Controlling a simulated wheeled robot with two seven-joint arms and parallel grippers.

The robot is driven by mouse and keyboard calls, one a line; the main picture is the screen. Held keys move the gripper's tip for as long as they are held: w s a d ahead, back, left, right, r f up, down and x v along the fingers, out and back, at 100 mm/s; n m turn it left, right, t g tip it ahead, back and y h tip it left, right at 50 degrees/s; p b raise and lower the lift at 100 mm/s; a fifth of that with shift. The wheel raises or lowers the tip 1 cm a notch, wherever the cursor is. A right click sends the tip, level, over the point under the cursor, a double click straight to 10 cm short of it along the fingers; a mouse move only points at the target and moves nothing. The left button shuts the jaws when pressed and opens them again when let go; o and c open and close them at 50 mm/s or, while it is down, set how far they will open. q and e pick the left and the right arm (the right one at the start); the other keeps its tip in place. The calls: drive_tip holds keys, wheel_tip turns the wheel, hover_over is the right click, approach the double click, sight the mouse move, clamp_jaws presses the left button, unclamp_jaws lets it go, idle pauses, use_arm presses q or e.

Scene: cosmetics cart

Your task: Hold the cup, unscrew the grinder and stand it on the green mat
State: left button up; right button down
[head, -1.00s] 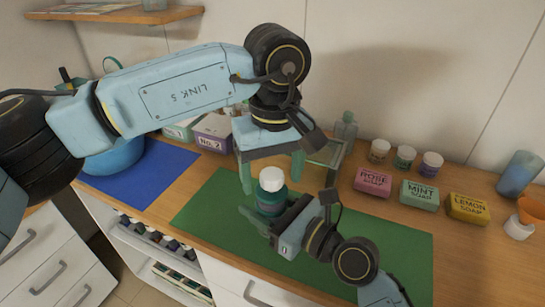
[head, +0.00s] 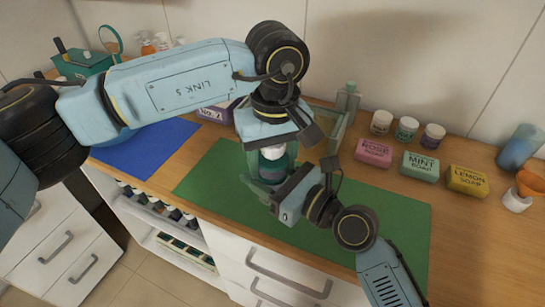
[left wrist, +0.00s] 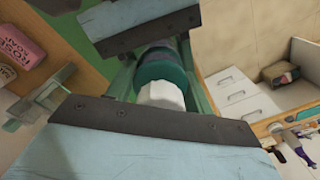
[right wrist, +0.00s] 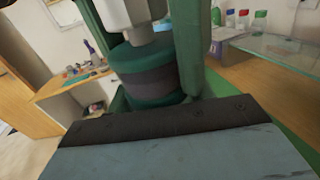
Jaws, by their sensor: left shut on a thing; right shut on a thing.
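The teal cup (head: 274,172) with a dark band stands upright over the green mat (head: 375,220). The band shows clearly in the right wrist view (right wrist: 150,78). The white grinder (head: 272,153) sits on top of the cup, and also shows in the left wrist view (left wrist: 160,96). My left gripper (head: 268,152) points down from above and is shut on the grinder. My right gripper (head: 266,186) comes in low from the front right and is shut around the cup. The grippers partly hide both parts. I cannot tell whether the cup touches the mat.
A glass-like tray (head: 335,125) with a bottle stands behind the grippers. Rose (head: 374,152), mint (head: 420,166) and lemon (head: 467,180) soap boxes and small jars (head: 407,128) are at the right. A blue mat (head: 150,145) lies at the left.

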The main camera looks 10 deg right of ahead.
use_arm(q)
drive_tip(key=n, duration=0.4)
idle(1.2)
drive_tip(key=o, duration=1.1)
drive_tip(key=shift+c, duration=0.2)
drive_tip(key=shift+r, duration=0.1)
